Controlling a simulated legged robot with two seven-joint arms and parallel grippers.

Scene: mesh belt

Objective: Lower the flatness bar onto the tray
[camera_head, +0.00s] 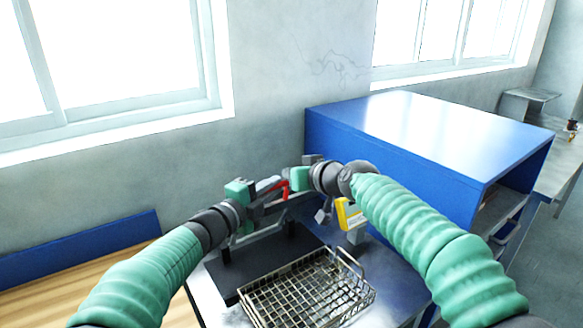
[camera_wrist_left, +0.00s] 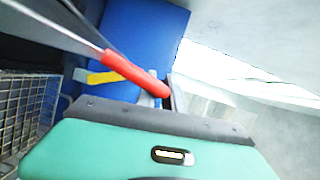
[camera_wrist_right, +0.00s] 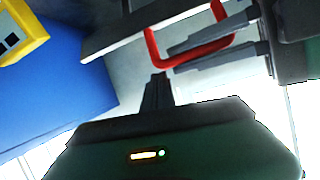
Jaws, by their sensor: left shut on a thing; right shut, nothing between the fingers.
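The flatness bar shows as a long grey bar (camera_wrist_right: 125,25) with a red loop handle (camera_wrist_right: 190,42) in the right wrist view. The handle also shows in the left wrist view (camera_wrist_left: 135,75) and the head view (camera_head: 284,190). My left gripper (camera_wrist_left: 170,92) is shut on the red handle. My right gripper (camera_wrist_right: 157,82) is shut and empty, close beside the handle. The wire mesh tray (camera_head: 368,296) lies at the front, below and to the right of the grippers. The arms partly hide the bar in the head view, so I cannot tell whether it touches a support.
A black plate with uprights (camera_head: 230,270) stands beside the tray. A yellow device (camera_head: 347,214) stands behind the tray. A large blue cabinet (camera_head: 345,140) is at the back right. A wooden surface (camera_head: 110,270) is at left.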

